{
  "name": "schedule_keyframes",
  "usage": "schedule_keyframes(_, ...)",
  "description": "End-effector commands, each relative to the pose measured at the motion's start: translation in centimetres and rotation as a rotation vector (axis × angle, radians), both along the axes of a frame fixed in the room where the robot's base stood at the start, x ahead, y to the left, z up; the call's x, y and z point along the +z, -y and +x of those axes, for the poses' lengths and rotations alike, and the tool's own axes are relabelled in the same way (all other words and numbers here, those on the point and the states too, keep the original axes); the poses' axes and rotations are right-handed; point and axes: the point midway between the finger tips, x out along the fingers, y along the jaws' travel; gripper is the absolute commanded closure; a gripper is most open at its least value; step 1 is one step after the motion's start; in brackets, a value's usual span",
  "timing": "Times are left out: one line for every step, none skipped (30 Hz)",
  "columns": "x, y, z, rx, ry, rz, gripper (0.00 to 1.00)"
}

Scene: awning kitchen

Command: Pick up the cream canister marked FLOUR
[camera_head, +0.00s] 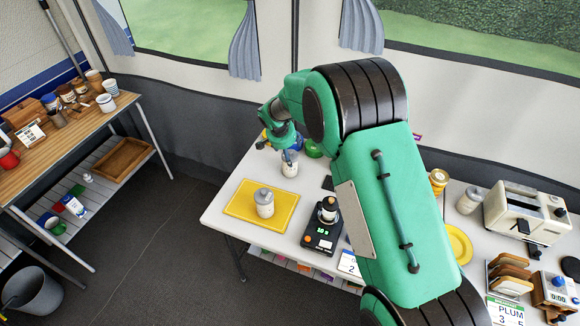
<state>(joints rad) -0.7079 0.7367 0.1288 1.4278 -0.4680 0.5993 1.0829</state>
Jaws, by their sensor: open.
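Canisters with grey lids show in the head view, too small for me to read any label, so I cannot tell which is marked FLOUR. One pale canister (289,169) stands on the white table directly below my gripper (288,154). My gripper is open and points down at its top; I cannot tell if the fingers are around it or just above it. A second canister (265,206) stands upright on a yellow mat (238,203). A third (468,202) stands at the right beside the toaster.
A black scale (319,238) with a jar on it stands right of the mat. Green items (313,149) sit close behind my gripper. A cream toaster (525,212), toast rack (508,272) and yellow plate (458,243) crowd the right. My arm hides the table's middle.

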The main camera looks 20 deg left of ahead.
Motion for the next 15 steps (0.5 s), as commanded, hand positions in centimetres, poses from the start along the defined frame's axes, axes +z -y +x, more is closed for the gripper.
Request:
schedule_keyframes(0.0,0.0,0.0,0.0,0.0,0.0,0.26)
schedule_keyframes(0.0,0.0,0.0,0.0,0.0,0.0,0.26)
schedule_keyframes(0.0,0.0,0.0,0.0,0.0,0.0,0.26)
schedule_keyframes(0.0,0.0,0.0,0.0,0.0,0.0,0.26)
schedule_keyframes(-0.1,0.0,0.0,0.0,-0.001,0.0,0.26)
schedule_keyframes(-0.2,0.0,0.0,0.0,-0.001,-0.001,0.26)
schedule_keyframes(-0.4,0.0,0.1,0.0,-0.001,-0.001,0.26)
schedule_keyframes(-0.5,0.1,0.1,0.0,-0.001,-0.001,0.26)
schedule_keyframes(-0.8,0.1,0.2,0.0,-0.001,-0.001,0.26)
schedule_keyframes(-1.1,0.1,0.2,0.0,-0.002,-0.001,0.26)
schedule_keyframes(-1.4,0.1,0.3,-0.001,-0.002,-0.002,0.26)
schedule_keyframes(-1.8,0.1,0.5,0.0,-0.002,-0.001,0.26)
schedule_keyframes(-2.1,0.1,0.6,0.0,-0.001,-0.001,0.26)
schedule_keyframes(-2.4,0.1,0.7,0.0,-0.001,-0.001,0.26)
schedule_keyframes(-2.9,0.1,0.9,0.0,-0.002,-0.001,0.26)
